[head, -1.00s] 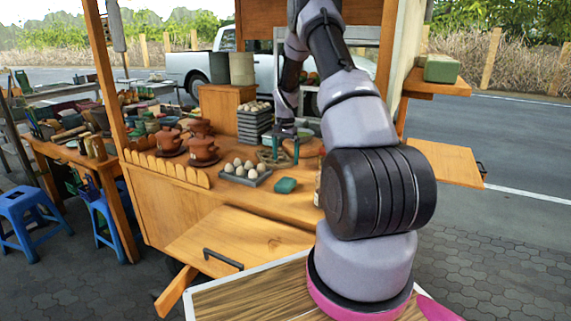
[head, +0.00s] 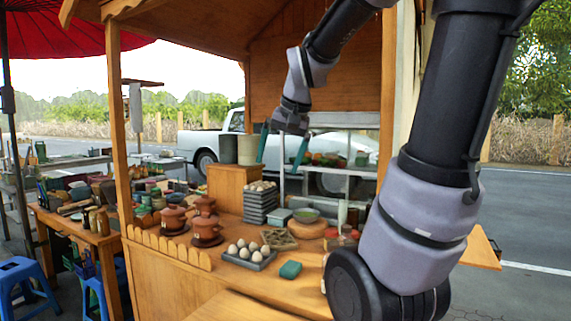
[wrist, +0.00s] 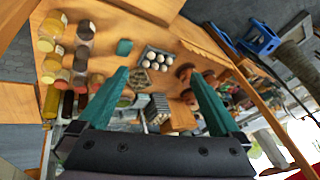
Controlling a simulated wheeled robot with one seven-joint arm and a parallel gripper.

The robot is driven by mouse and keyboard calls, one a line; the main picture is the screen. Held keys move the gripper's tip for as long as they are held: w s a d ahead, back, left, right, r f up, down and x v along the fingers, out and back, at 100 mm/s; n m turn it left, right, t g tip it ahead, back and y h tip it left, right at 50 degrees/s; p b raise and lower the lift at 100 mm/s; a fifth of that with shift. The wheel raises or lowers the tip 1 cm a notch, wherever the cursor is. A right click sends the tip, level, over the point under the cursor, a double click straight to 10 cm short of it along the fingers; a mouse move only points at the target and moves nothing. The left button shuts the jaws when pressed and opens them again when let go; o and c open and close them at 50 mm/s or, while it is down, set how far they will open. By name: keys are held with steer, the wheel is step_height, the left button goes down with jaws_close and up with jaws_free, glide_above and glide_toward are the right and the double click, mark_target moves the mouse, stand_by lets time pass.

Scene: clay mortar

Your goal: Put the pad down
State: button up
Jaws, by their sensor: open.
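My gripper (head: 279,164) is open and empty, raised above the back of the cart counter with its two teal fingers spread and pointing down. A flat brown, square pad (head: 279,239) lies on the wooden counter (head: 215,262), behind and right of the egg tray (head: 249,258). A small teal block (head: 290,269) lies on the counter in front of it; it also shows in the wrist view (wrist: 124,47). I cannot tell for certain which of the two is the task's pad. My gripper is well above both and touches neither. The wrist view also shows the open fingers (wrist: 158,73).
Clay pots (head: 206,231) stand left of the egg tray. A stack of grey trays (head: 261,203) stands behind it. A wooden post (head: 119,150) rises at the left. Air around my gripper looks clear.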

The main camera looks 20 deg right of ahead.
steer(key=s+a+n+t, duration=0.1)
steer(key=s+a, duration=0.2)
steer(key=s, duration=0.7)
steer(key=shift+s+r+t+y, duration=0.25)
steer(key=shift+s+t+y, duration=0.15)
steer(key=shift+w+d, duration=0.1)
stand_by(0.4)
